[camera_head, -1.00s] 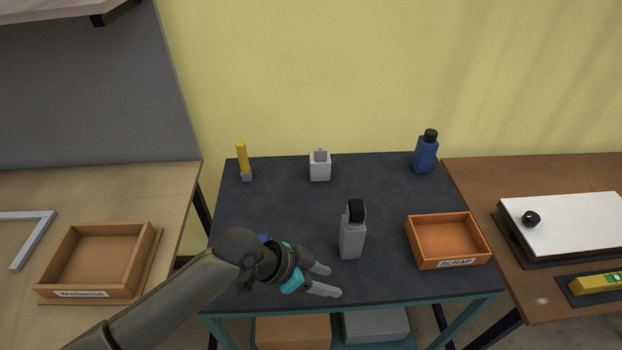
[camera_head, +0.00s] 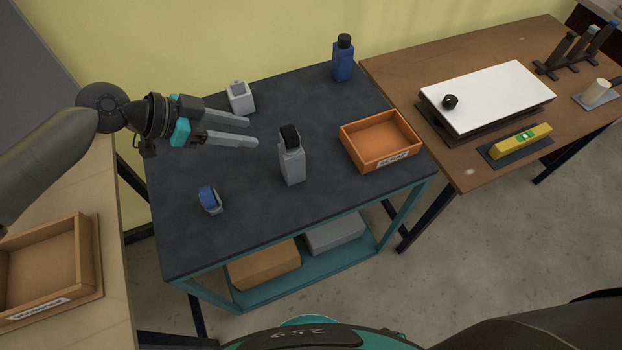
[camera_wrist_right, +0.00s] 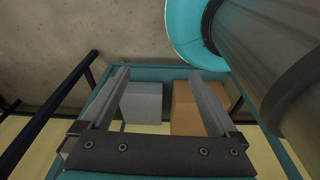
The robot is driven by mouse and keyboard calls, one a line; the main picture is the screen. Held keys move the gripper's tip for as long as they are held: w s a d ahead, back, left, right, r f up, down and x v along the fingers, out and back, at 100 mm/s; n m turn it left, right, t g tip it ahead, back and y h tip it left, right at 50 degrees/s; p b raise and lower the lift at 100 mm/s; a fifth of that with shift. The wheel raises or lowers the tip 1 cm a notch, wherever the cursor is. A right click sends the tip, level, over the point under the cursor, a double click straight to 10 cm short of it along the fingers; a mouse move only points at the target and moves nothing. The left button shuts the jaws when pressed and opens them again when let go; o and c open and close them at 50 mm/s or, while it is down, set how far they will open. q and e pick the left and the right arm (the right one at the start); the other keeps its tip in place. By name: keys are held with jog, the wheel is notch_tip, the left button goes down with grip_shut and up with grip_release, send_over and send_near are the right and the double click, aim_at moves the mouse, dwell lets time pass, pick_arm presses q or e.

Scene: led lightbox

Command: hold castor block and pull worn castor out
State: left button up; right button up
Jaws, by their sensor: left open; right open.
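A grey block (camera_head: 292,167) stands upright near the middle of the dark table, with a black-wheeled castor (camera_head: 289,138) in its top. My left gripper (camera_head: 252,133) is open and empty, to the left of the block, its two fingers pointing toward it and apart from it. A blue-wheeled castor (camera_head: 209,199) lies on the table at the front left. An orange tray labelled SCRAP (camera_head: 346,149) is right of the block. My right gripper (camera_wrist_right: 160,73) is open and empty in the right wrist view, over the lower shelf side of the table.
A white holder (camera_head: 240,97) and a blue bottle (camera_head: 342,62) stand toward the back of the table. A wooden tray (camera_head: 88,265) lies on the left bench. The right bench carries a white board (camera_head: 490,98) and a yellow level (camera_head: 522,141). The table's front is mostly clear.

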jog(key=w+a+r+t+y, duration=0.1)
jog(key=w+a+r+t, duration=0.1)
jog(key=w+a+r, duration=0.2)
jog(key=w+a+r+t+y, duration=0.1)
jog(key=w+a+r+t, duration=0.2)
jog(key=w+r, duration=0.7)
jog(key=w+a+r+n+t, duration=0.1)
jog(key=w+a+r+t, duration=0.2)
jog(key=w+r, duration=0.5)
jog(key=shift+a+r+y, duration=0.2)
jog(key=shift+a+r, duration=0.2)
jog(key=shift+r, duration=0.25)
jog(key=shift+a+r+y, duration=0.2)
jog(key=shift+a+r, duration=0.2)
jog(key=shift+r, duration=0.2)
jog(key=t+y, duration=0.1)
jog(key=t, duration=0.2)
send_near(295, 158)
jog(key=s, duration=0.2)
jog(key=r, duration=0.1)
jog(key=x, duration=1.4)
jog(key=shift+w+d+f, duration=0.2)
jog(key=shift+w+f, duration=0.1)
jog(key=shift+w, duration=0.1)
jog(key=shift+c, duration=0.2)
grip_shut()
